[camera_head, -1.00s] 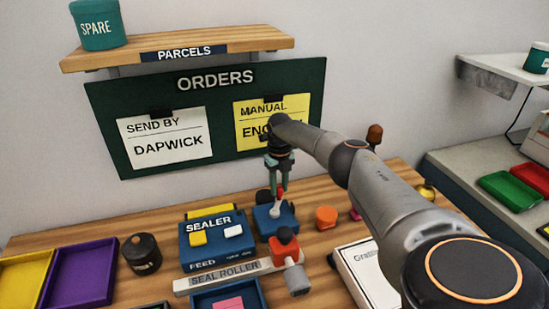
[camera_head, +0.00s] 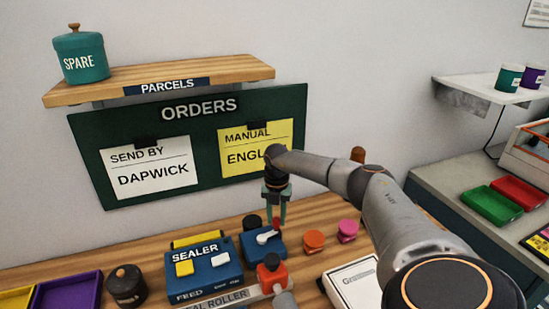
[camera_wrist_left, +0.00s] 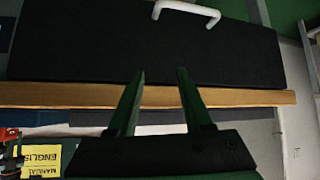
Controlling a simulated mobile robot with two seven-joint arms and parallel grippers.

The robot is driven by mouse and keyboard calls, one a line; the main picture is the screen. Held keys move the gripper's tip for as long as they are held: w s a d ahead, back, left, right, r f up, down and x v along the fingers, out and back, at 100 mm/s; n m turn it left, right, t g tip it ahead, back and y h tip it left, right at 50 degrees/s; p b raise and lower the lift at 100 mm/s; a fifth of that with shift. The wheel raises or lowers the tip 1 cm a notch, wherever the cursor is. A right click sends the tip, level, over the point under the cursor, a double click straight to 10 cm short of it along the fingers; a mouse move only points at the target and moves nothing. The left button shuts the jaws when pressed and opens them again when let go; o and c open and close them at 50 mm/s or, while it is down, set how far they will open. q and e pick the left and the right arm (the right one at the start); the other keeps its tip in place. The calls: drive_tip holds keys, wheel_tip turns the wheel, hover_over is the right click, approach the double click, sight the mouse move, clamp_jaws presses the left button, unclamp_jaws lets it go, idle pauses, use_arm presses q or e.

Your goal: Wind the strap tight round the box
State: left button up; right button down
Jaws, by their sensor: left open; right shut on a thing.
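A small blue unit (camera_head: 258,254) with a white crank arm (camera_head: 268,237) stands on the wooden bench. My right gripper (camera_head: 276,218) points down over it and is shut on the crank's red knob (camera_head: 277,224). No strap can be made out, and I cannot tell which thing is the box. The blue sealer (camera_head: 207,275), with a yellow and a white button, stands just left of the unit. My left gripper (camera_wrist_left: 157,75) is open and empty in the left wrist view, in front of a dark panel (camera_wrist_left: 90,45) with a white handle.
An orange-red knobbed piece (camera_head: 271,273) stands by the seal roller bar (camera_head: 222,301) in front. An orange piece (camera_head: 314,241) and a pink piece (camera_head: 347,231) stand to the right. A dark lidded pot (camera_head: 127,287) and a purple tray (camera_head: 68,292) are left.

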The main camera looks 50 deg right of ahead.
drive_tip(key=shift+s+m, duration=0.15)
drive_tip(key=shift+m, duration=0.25)
drive_tip(key=c, duration=0.6)
unclamp_jaws()
wheel_tip(320, 180, up, 13)
drive_tip(key=shift+f+b, duration=0.2)
drive_tip(key=shift+b, duration=0.35)
drive_tip(key=shift+s, duration=0.1)
